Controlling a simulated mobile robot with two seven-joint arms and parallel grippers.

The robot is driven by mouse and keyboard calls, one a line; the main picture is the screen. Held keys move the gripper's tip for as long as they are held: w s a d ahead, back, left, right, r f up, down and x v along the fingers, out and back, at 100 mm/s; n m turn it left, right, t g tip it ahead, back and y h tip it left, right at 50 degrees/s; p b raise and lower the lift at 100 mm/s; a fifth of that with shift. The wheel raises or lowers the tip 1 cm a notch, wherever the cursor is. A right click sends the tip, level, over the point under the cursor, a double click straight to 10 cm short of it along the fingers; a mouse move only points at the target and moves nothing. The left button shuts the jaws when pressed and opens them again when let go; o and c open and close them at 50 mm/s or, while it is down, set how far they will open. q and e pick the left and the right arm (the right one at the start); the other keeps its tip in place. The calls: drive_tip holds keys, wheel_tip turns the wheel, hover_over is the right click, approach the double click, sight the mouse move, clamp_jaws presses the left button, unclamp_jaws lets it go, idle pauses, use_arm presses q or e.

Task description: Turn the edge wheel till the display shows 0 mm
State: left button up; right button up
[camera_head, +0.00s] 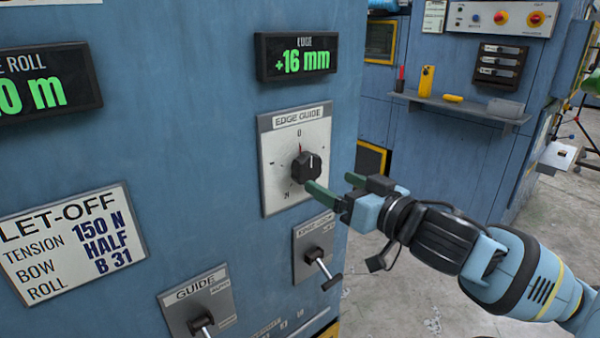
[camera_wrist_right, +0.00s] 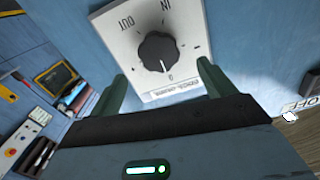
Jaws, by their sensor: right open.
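The edge wheel is a black knob (camera_head: 306,167) on a white plate marked EDGE GUIDE (camera_head: 283,188), on the blue machine face. The display (camera_head: 297,56) above it reads +16 mm in green. My right gripper (camera_head: 333,187) is open just to the right of and below the knob, its green fingers pointing at the plate. In the right wrist view the knob (camera_wrist_right: 157,52) is between and beyond the two green fingers (camera_wrist_right: 160,88), with clear space around it; I see no contact. My left gripper is not in view.
Below the plate is a small panel with a lever (camera_head: 322,268). A GUIDE panel with another lever (camera_head: 203,322) is at the bottom. A LET-OFF sign (camera_head: 70,243) and a second display (camera_head: 45,84) are at left. A shelf (camera_head: 460,106) with small items is behind my right arm.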

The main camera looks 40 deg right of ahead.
sight(311, 170)
drive_tip(key=w+p, duration=0.1)
drive_tip(key=w, duration=0.5)
drive_tip(key=shift+a+r, duration=0.1)
drive_tip(key=shift+a, duration=0.05)
drive_tip(key=shift+w+a, duration=0.1)
drive_tip(key=shift+w, duration=0.75)
drive_tip(key=c, duration=1)
